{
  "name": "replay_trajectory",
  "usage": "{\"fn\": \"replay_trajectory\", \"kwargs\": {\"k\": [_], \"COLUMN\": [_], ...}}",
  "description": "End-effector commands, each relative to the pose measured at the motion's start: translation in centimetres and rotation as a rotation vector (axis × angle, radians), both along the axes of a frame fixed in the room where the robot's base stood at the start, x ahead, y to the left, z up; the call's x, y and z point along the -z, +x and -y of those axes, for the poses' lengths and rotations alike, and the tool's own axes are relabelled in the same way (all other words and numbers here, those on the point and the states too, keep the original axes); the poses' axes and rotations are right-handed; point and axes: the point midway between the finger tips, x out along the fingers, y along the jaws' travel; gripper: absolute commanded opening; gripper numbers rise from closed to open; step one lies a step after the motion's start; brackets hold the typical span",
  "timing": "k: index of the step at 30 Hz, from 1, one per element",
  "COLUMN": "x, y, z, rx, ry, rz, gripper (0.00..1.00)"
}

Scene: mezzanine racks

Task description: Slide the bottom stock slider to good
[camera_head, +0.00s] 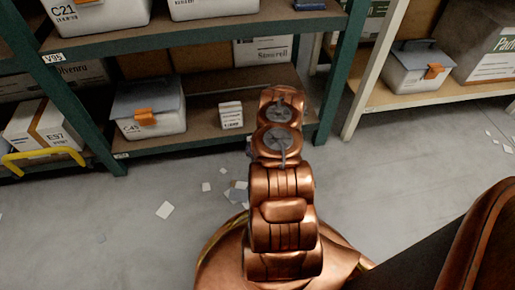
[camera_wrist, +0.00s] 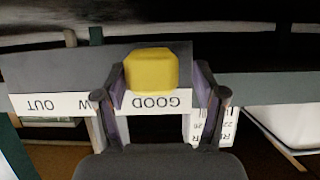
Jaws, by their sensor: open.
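In the wrist view a yellow slider knob (camera_wrist: 151,72) sits on a grey rail, over the GOOD word of a white label strip (camera_wrist: 62,103). The strip's words appear upside down: OUT and a word ending in W lie left of GOOD, the latter partly hidden by a finger. My gripper (camera_wrist: 160,70) is open, with its two dark fingers on either side of the knob and gaps visible beside it.
The green rack (camera_head: 207,38) holds several bins and boxes, including a grey-lidded bin (camera_head: 150,122) and a small white box (camera_head: 231,115). A cream rack (camera_head: 372,75) stands to the right. Paper scraps (camera_head: 165,209) lie on the grey floor, which is otherwise clear in front.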

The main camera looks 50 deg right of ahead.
Motion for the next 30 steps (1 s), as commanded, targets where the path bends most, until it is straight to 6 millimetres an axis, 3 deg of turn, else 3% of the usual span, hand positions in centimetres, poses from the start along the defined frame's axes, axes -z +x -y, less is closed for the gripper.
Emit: {"fn": "replay_trajectory", "kwargs": {"k": [14,30], "x": [-0.3,-3.0], "y": [-0.6,-5.7], "z": [-0.2,-4.1], "rx": [0.005,0.004], "ry": [-0.001,0.000], "rz": [0.000,0.000], "gripper": [0.75,0.75]}}
